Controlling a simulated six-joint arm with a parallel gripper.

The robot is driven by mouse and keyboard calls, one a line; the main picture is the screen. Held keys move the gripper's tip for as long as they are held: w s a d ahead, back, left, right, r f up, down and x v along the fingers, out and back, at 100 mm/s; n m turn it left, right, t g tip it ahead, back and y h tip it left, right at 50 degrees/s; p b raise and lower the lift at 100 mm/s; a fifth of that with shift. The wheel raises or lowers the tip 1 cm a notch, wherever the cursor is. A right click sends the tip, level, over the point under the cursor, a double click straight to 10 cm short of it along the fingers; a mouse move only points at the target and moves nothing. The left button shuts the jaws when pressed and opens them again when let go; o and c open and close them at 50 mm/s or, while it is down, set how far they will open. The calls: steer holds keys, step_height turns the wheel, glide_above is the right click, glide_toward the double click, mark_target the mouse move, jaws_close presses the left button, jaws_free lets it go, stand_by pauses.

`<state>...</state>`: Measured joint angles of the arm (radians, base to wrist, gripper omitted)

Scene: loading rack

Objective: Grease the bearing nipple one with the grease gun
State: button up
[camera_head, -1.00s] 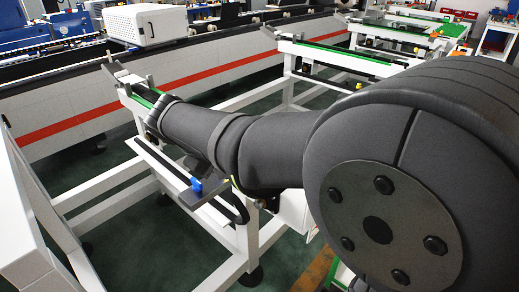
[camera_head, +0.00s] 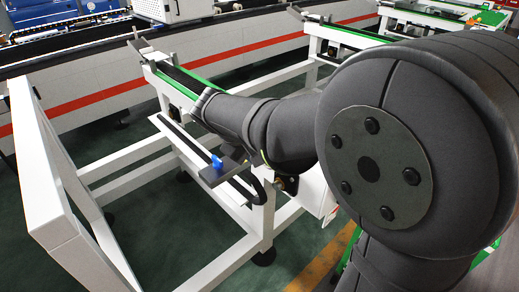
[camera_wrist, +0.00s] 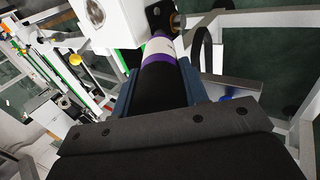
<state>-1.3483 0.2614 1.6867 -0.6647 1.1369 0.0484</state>
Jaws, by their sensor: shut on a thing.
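In the wrist view, my gripper (camera_wrist: 160,85) is shut on the grease gun (camera_wrist: 165,50), a black cylinder with a white and purple band. The gun points away from the gripper, toward the top of the picture. Its far end lies near a dark bearing plate (camera_wrist: 155,14) and a small brass-coloured part; I cannot tell whether they touch. In the head view, a dark bearing (camera_head: 291,184) shows on the white frame's leg, just below my arm. My arm hides the gripper and the gun there. I cannot make out the nipple for sure.
A white rack frame (camera_head: 200,200) with green-edged rails stands under and beyond my arm. A dark shelf (camera_head: 222,172) carries a small blue part (camera_head: 216,162). A long white conveyor with a red stripe (camera_head: 100,122) runs behind. Green floor is free at the lower left.

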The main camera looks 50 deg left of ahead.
stand_by(0.4)
steer(key=shift+w+f, duration=0.25)
steer(key=shift+f, duration=0.05)
steer(key=shift+w+f, duration=0.1)
steer(key=shift+f, duration=0.1)
stand_by(2.1)
steer(key=shift+r, duration=0.3)
stand_by(0.4)
steer(key=shift+v, duration=2.6)
steer(key=shift+f, duration=0.1)
